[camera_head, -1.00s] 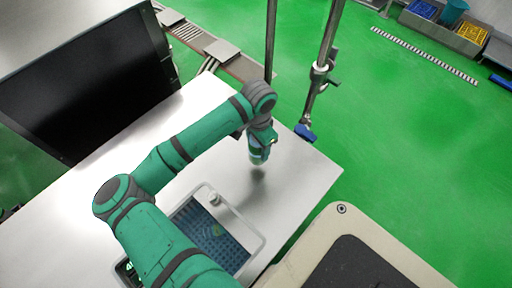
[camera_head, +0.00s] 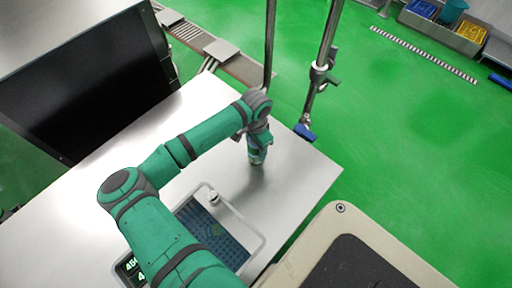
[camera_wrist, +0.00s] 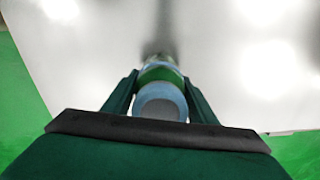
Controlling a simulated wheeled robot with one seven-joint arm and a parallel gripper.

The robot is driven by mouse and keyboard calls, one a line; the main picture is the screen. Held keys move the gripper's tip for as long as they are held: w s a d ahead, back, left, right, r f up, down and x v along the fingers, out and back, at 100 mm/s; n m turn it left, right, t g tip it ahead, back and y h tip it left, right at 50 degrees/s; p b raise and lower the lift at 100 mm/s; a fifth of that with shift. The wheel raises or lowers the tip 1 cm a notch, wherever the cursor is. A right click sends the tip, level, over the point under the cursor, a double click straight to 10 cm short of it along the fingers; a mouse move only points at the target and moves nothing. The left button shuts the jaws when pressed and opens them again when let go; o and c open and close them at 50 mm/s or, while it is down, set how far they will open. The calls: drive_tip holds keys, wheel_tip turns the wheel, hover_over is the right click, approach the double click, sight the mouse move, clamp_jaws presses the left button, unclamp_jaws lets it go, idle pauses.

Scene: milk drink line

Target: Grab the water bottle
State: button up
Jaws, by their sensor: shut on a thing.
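The water bottle (camera_wrist: 160,102) is between the two fingers of my gripper (camera_wrist: 161,84) in the wrist view. It has a pale blue-grey round cap end toward the camera and a green band around it. The fingers are closed on it from both sides. In the head view my gripper (camera_head: 257,158) is over the metal table, near its right side. There the bottle is mostly hidden by the gripper and wrist, and I cannot tell whether it touches the table.
The metal table (camera_head: 300,185) is bare around the gripper. A grey tray (camera_head: 262,238) with a blue grid and a small white item (camera_head: 214,198) lies nearer. A black monitor (camera_head: 85,85) stands at left, and metal poles (camera_head: 322,70) rise behind the table.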

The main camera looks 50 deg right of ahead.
drive_tip(key=shift+f, duration=0.1)
drive_tip(key=o, duration=1.4)
wheel_tip(320, 180, up, 12)
drive_tip(key=shift+r, duration=0.15)
